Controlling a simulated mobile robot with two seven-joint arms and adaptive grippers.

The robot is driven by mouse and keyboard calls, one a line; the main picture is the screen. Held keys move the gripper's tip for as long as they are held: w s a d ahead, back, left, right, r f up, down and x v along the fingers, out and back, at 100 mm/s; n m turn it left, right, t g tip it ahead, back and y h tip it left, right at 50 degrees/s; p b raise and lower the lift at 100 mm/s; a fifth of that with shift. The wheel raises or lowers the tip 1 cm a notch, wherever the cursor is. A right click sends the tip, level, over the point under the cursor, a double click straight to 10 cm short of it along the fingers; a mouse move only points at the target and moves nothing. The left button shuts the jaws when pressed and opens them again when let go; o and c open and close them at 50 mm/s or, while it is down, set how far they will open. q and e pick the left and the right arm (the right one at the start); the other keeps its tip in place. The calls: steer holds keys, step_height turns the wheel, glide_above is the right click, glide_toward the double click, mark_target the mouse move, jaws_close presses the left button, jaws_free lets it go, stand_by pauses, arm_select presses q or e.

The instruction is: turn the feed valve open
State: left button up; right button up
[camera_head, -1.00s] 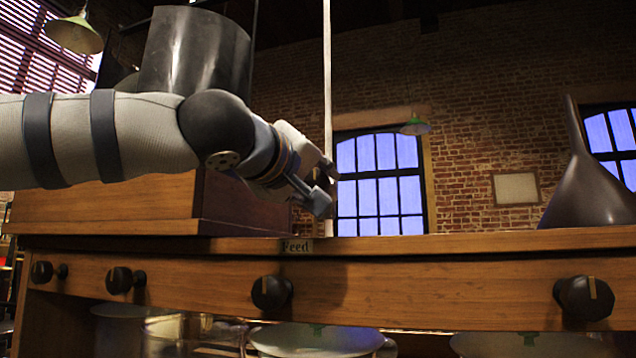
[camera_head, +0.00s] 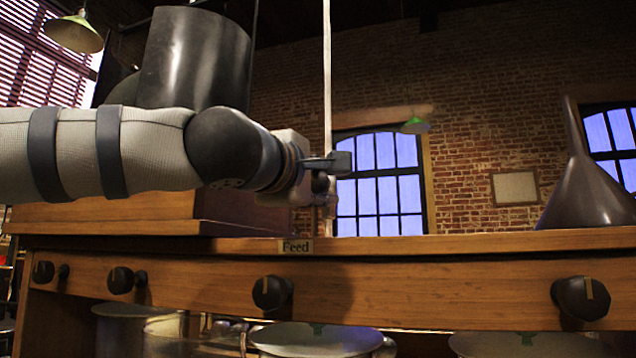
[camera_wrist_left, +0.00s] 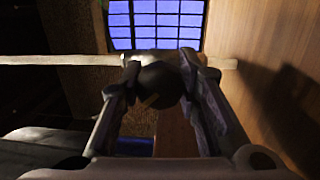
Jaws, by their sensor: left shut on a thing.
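The feed valve shows in the left wrist view as a dark round knob (camera_wrist_left: 158,84) with a pale pointer mark, in front of a pale pipe (camera_wrist_left: 65,60). My left gripper (camera_wrist_left: 160,78) has a finger on each side of the knob and is shut on it. In the head view my left gripper (camera_head: 330,177) is at the same pale upright pipe (camera_head: 327,75), above the "Feed" label (camera_head: 296,246). There the gripper mostly hides the knob. My right gripper is in neither view.
A wooden rail (camera_head: 430,285) with several dark knobs, one of them the right knob (camera_head: 582,298), runs below. A dark funnel (camera_head: 590,190) stands on top at the right. A wooden box (camera_head: 110,212) is at the left, under my arm. Lidded pots (camera_head: 315,338) sit beneath the rail.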

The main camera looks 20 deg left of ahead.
arm_select(q)
steer(key=n, duration=0.6)
steer(key=shift+t+y, duration=0.3)
steer(key=shift+r+n+y, duration=0.15)
steer(key=shift+n+y, duration=0.25)
steer(key=shift+n, duration=1.6)
steer(key=o, duration=1.2)
steer(key=s, duration=0.4)
steer(key=s+f, duration=0.1)
steer(key=s, duration=0.7)
steer(key=shift+a+f, duration=0.15)
steer(key=shift+a, duration=0.1)
